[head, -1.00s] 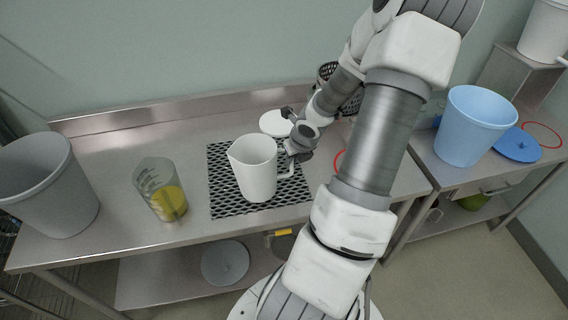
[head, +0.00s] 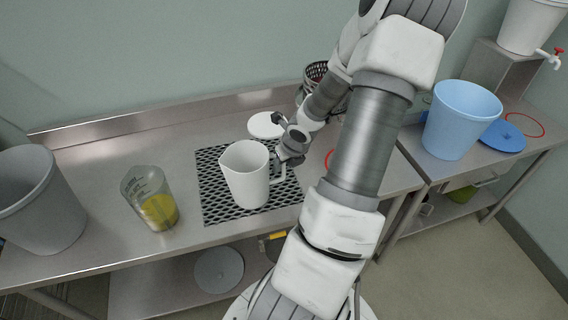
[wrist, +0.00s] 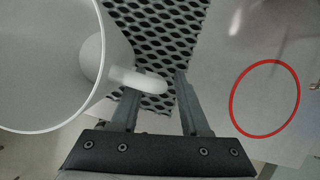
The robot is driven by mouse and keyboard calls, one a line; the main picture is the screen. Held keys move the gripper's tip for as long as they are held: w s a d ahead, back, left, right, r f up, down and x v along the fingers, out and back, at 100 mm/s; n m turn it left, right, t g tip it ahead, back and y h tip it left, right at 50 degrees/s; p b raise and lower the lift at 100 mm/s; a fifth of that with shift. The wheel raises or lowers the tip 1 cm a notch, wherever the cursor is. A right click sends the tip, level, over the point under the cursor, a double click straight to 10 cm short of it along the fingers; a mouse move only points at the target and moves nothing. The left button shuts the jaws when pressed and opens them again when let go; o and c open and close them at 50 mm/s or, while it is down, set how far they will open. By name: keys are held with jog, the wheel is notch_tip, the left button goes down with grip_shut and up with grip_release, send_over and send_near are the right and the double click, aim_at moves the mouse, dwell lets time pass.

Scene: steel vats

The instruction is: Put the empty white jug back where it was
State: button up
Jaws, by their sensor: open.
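The white jug (head: 246,176) stands upright on the dark perforated mat (head: 216,209) on the steel table. In the wrist view the jug (wrist: 92,98) fills the upper left, and its inside looks empty in the part that shows. Its handle (wrist: 138,80) reaches in between the fingertips of my gripper (wrist: 154,84). The fingers are apart, with a gap to the right of the handle. In the head view my gripper (head: 280,160) is at the jug's right side, by the handle, and its fingers are partly hidden.
A clear beaker with yellow liquid (head: 158,211) stands left of the mat. A grey bucket (head: 38,205) is at far left. A white disc (head: 265,125) and a dark basket (head: 316,76) are behind. A blue bucket (head: 460,120) stands on the right table. A red ring (wrist: 265,98) lies right of the mat.

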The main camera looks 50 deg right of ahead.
jog(key=p+v, duration=0.9)
jog(key=v, duration=0.3)
dwell(0.6)
